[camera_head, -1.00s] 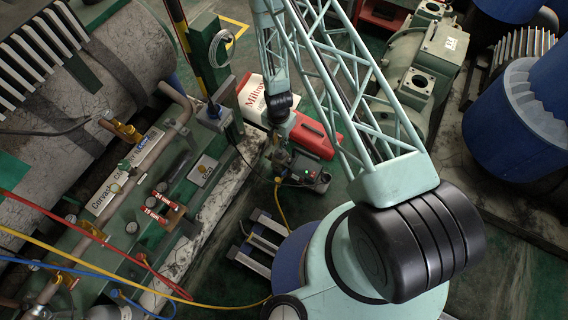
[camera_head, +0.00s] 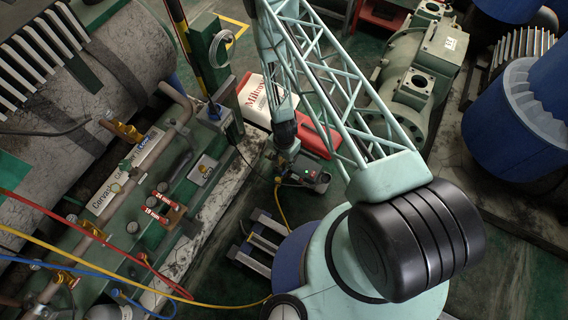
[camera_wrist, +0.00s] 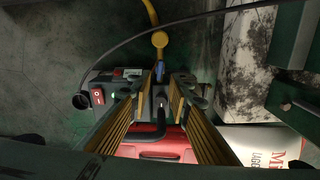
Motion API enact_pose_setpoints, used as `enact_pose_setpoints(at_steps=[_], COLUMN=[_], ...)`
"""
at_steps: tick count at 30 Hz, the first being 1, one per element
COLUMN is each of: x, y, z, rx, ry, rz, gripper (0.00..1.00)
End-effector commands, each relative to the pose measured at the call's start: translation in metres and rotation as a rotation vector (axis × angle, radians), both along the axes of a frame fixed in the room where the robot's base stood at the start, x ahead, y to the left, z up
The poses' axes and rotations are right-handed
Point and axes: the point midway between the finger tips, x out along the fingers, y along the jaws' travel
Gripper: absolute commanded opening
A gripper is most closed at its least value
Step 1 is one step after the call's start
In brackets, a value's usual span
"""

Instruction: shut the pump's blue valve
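The pump (camera_wrist: 108,84) is a small dark unit with a red rocker switch, lying ahead of my gripper in the wrist view. Its blue valve (camera_wrist: 160,70) is a small blue lever just below the yellow hose fitting. My gripper (camera_wrist: 161,80) has its two fingers apart, one on each side of the valve's line. I cannot tell whether either finger touches the valve. In the head view the pump (camera_head: 318,181) stands on the floor. My gripper (camera_head: 283,168) is over its left end there and hides part of it, including the valve.
A yellow hose (camera_wrist: 151,14) runs from the pump fitting. A red case (camera_head: 312,138) and a white-and-red Milton box (camera_head: 254,99) stand close behind the pump. A dark cable (camera_wrist: 205,17) crosses the wrist view above the fingertips. A metal rack (camera_head: 256,240) lies on the floor nearby.

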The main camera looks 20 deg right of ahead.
Motion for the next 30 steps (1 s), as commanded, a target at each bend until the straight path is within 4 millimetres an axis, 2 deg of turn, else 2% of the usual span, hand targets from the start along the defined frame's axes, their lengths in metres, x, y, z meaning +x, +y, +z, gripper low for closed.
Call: enact_pose_setpoints(at_steps=[13,30], x=[0.000,0.000], y=[0.000,0.000], z=[-0.012,-0.060], rx=[0.000,0.000], ry=[0.000,0.000], rz=[0.000,0.000], gripper=[0.18,0.18])
